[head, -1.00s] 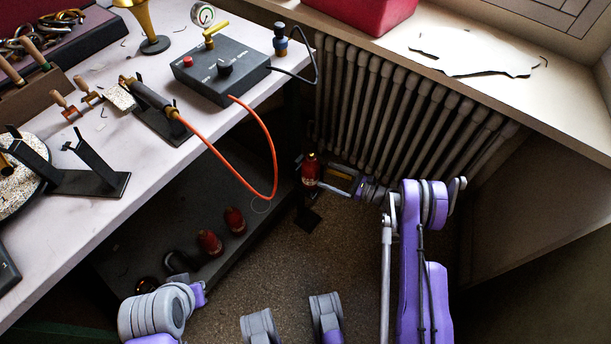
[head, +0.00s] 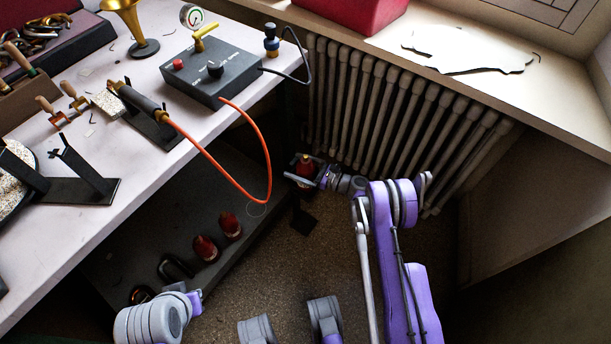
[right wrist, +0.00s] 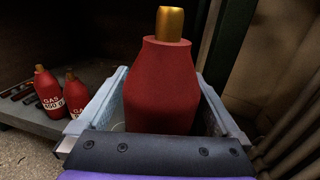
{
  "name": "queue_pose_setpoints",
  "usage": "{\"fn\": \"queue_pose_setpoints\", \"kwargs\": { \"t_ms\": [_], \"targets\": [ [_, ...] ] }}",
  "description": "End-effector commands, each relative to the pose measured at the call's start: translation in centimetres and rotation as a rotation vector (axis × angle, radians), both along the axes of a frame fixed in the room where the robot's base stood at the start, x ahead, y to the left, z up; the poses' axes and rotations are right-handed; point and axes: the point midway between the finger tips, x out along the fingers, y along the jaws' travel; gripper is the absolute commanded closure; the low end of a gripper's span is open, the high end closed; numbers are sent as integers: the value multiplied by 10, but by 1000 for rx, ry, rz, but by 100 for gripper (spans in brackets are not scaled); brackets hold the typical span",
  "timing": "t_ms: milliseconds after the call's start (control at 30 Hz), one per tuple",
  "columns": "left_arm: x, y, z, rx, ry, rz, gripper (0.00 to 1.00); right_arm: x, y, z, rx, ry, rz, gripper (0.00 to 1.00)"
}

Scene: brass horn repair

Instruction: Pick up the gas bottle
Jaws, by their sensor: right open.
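A red gas bottle (head: 306,168) with a brass neck stands low between the bench and the radiator. It fills the middle of the right wrist view (right wrist: 163,92), upright. My right gripper (head: 308,172) is open around it, with one pale finger on each side (right wrist: 163,112). A gap shows between the left finger and the bottle; whether the right finger touches is unclear. The bottle's base is hidden behind the gripper. Two other red bottles, (head: 205,248) and (head: 230,225), stand on the low shelf; their GAS labels show in the right wrist view. My left gripper is out of view.
The radiator (head: 400,125) is close behind my right wrist. The bench (head: 120,175) overhangs the low shelf (head: 180,205), and an orange hose (head: 265,150) hangs off its edge. A black foot (head: 303,220) is on the floor below the gripper. Open floor (head: 270,270) lies in front.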

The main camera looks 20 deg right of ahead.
Motion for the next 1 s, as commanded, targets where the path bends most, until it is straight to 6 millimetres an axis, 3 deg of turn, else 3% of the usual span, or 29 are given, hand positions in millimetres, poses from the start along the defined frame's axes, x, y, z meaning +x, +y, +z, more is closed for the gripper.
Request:
{"fn": "queue_pose_setpoints", "kwargs": {
  "t_ms": [133, 667, 1000],
  "targets": [
    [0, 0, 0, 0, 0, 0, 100, 0, -1, 0, 0, 0, -1, 2],
    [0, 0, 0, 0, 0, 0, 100, -1, -1, 0, -1, 1, -1, 97],
    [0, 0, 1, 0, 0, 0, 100, 0, -1, 2, 0, 0, -1, 100]
  ]
}}
